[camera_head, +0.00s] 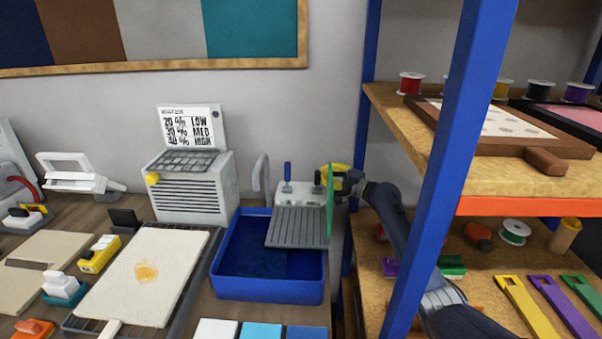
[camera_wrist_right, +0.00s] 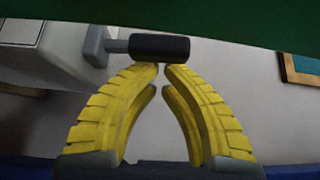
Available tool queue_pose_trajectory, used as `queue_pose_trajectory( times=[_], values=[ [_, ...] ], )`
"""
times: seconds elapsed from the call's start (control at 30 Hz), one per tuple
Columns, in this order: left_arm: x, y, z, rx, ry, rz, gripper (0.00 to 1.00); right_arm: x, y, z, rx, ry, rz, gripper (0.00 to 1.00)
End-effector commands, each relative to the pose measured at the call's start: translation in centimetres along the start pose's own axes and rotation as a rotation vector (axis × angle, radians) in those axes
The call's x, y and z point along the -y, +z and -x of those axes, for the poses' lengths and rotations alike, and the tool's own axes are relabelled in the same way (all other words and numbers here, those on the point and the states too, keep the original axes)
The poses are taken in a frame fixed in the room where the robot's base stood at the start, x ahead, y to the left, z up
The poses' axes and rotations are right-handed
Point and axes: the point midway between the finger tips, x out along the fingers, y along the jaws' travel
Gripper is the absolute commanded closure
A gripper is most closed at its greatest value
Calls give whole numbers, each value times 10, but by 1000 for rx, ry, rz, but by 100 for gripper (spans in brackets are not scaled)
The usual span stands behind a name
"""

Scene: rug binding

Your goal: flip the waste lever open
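A white sink unit (camera_head: 298,194) stands behind the blue basin and has a blue-handled lever (camera_head: 288,171) and a short black-handled lever (camera_head: 317,178). Which one is the waste lever is not labelled. My right gripper (camera_head: 326,178) is at the unit's right side, close to the black handle. In the right wrist view, a black cylindrical handle (camera_wrist_right: 160,47) on a grey stem lies across just beyond the yellow fingertips (camera_wrist_right: 162,67). The fingertips are nearly together and the handle is not between them; I cannot tell whether they touch it. My left gripper is not in view.
A thin green panel (camera_head: 330,203) stands upright beside my right gripper. The blue basin (camera_head: 268,292) holds a grey ribbed drainboard (camera_head: 297,228). A blue shelf post (camera_head: 447,150) stands in front of my right arm. A grey faucet (camera_head: 260,175) rises left of the levers.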

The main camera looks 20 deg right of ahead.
Motion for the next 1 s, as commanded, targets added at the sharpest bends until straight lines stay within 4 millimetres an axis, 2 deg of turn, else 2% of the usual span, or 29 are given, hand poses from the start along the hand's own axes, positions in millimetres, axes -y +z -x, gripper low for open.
queue_pose_trajectory(
  times=[0.17,0.5,1.0],
  values=[
    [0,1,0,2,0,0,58,3,2,12,-7,1,-1,100],
    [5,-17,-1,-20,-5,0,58,4,10,18,-6,2,-4,100],
    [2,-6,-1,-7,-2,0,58,2,15,18,1,6,-6,100]
  ],
)
